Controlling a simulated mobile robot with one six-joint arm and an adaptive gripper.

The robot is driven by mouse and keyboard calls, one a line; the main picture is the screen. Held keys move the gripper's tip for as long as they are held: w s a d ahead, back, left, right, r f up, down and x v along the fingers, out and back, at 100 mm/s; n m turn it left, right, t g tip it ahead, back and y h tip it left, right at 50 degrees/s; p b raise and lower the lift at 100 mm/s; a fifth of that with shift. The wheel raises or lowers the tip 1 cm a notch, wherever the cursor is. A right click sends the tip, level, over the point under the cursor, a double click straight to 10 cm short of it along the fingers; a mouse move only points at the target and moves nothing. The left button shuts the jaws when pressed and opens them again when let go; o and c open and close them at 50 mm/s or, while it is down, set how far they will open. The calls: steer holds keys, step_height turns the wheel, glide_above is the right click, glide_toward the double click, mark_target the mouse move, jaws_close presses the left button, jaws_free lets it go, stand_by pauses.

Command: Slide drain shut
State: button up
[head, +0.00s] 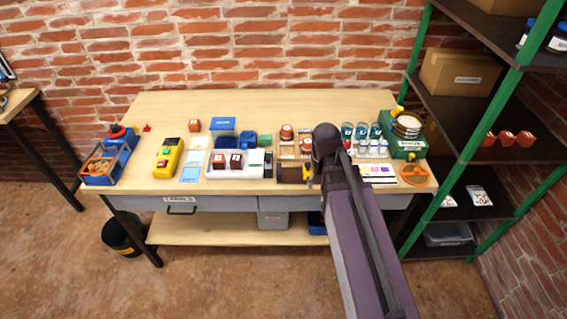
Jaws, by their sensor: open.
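My arm reaches up from the bottom right over the worktable, and my gripper (326,152) is its dark end above the right half of the tabletop. The fingers are too small and dark to make out clearly, and nothing shows held in them. I cannot pick out a part marked as the drain. A dark brown cylinder-like thing (291,174) lies at the table's front edge, just left of my gripper.
The wooden table (250,105) is clear along its back. A yellow device (168,157), a white tray (216,172) and a blue device (108,158) stand left. Teal-labelled jars (362,131) stand right of my arm. A green-posted shelf (455,150) borders the right side.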

steer(key=w+a+r+n+p, duration=0.35)
steer(key=w+a, duration=0.35)
steer(key=w, duration=0.4)
step_height(320, 180, up, 3)
steer(key=n+p, duration=0.2)
steer(key=n, duration=0.2)
glide_above(268, 157)
steer(key=shift+s+f+m, duration=0.1)
steer(key=shift+s+m, duration=0.15)
steer(key=shift+f, duration=0.2)
step_height(268, 157, down, 14)
steer(key=b, duration=1.3)
steer(key=shift+r, duration=0.25)
steer(key=shift+b, duration=0.3)
steer(key=shift+c, duration=0.2)
jaws_close()
steer(key=shift+w, duration=0.1)
